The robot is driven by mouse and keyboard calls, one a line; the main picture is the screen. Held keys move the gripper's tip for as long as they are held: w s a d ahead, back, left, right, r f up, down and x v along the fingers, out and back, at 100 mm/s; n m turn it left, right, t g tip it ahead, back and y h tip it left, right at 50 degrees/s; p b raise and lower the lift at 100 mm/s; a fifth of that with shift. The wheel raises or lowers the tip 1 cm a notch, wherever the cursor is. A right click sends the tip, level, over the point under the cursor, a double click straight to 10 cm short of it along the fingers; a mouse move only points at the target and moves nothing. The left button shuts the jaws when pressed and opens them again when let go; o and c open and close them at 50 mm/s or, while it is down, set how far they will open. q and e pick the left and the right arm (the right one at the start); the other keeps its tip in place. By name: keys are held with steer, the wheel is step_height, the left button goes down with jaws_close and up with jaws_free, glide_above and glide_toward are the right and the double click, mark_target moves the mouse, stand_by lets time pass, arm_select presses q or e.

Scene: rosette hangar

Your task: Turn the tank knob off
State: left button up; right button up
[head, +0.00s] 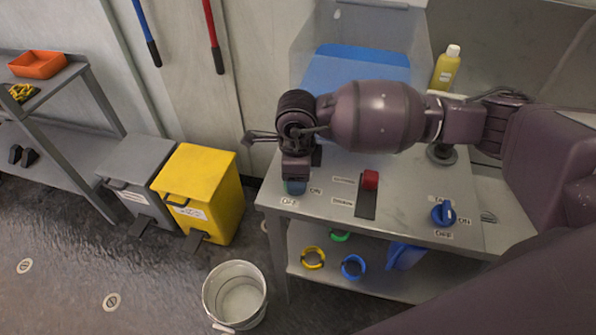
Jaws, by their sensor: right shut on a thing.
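My right gripper (296,179) reaches down at the left front corner of the grey metal bench (325,202). It is shut on a blue-green knob (296,188), which is mostly hidden under the fingers. An ON label is to the right of this knob and an OFF label in front of it. A second, blue knob (443,213) stands free at the right of the bench, with an OFF label in front and a small label behind it that I cannot read surely. My left gripper is not in view.
A red-ended lever (369,182) stands between the knobs. A blue-lidded bin (357,70) and yellow bottle (446,68) are behind. Coloured rings lie on the lower shelf (380,282). A bucket (235,294), yellow bin (204,190) and grey bin (138,170) stand left.

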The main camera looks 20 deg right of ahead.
steer(key=shift+r+m, duration=0.1)
steer(key=shift+m, duration=0.5)
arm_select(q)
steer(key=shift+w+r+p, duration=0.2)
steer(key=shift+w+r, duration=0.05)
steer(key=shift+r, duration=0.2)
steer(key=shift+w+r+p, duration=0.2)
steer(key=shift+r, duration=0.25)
arm_select(e)
steer(key=shift+m, duration=0.6)
steer(key=o, duration=0.9)
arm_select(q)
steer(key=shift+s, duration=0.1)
arm_select(e)
steer(key=shift+o, duration=0.2)
steer(key=shift+r, duration=0.2)
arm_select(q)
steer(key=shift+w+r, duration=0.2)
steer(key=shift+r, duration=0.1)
arm_select(e)
step_height(320, 180, up, 10)
steer(key=shift+r, duration=0.15)
